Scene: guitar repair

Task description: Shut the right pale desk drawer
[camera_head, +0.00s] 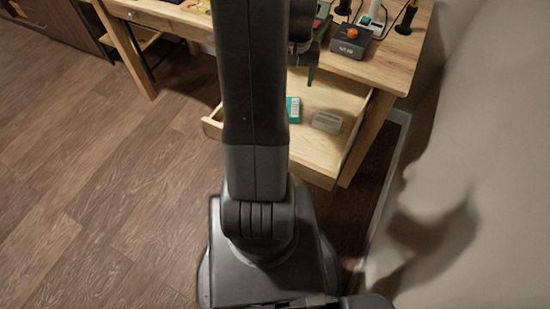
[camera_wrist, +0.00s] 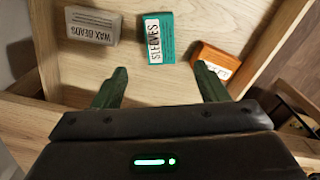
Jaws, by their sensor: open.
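The right pale desk drawer (camera_head: 310,148) is pulled out from under the desk, with its inside showing. My arm hides part of its left side. In the wrist view the drawer (camera_wrist: 215,28) holds a grey wax beads box (camera_wrist: 92,25), a teal sleeves box (camera_wrist: 159,38) and an orange box (camera_wrist: 214,60). My gripper (camera_wrist: 162,72) is open, with its two green fingers apart and nothing between them. It is seen over the drawer's near part; I cannot tell if it touches. In the head view one green finger shows above the drawer, near the desk edge.
The wooden desk (camera_head: 385,62) stands behind and above the drawer. A dark box with an orange knob (camera_head: 351,35) and several tools stand on it. A pale wall (camera_head: 490,130) is close on the right. The wooden floor (camera_head: 110,160) is clear on the left.

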